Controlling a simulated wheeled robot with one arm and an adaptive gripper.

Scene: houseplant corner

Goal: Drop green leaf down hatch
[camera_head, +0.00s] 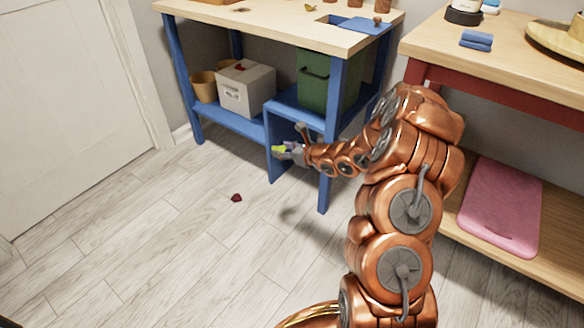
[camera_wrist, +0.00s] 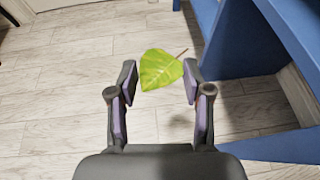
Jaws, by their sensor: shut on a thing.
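A green leaf (camera_wrist: 160,66) with a thin brown stem is pinched between the two fingertips of my gripper (camera_wrist: 160,80) in the wrist view. In the head view the leaf (camera_head: 278,149) shows as a small yellow-green patch at the tip of my gripper (camera_head: 287,150). My gripper is shut on it, low beside the blue bench frame and well below the tabletop. The hatch (camera_head: 333,20) is a dark opening in the wooden tabletop, with a blue panel (camera_head: 365,26) beside it. A green bin (camera_head: 314,84) stands on the shelf under that area.
The wooden bench (camera_head: 262,22) has blue legs. A white box (camera_head: 246,88) and tan pots (camera_head: 204,86) stand on its lower shelf. A dark red leaf (camera_head: 236,198) lies on the open floor. A red-framed bench (camera_head: 500,62) stands at right.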

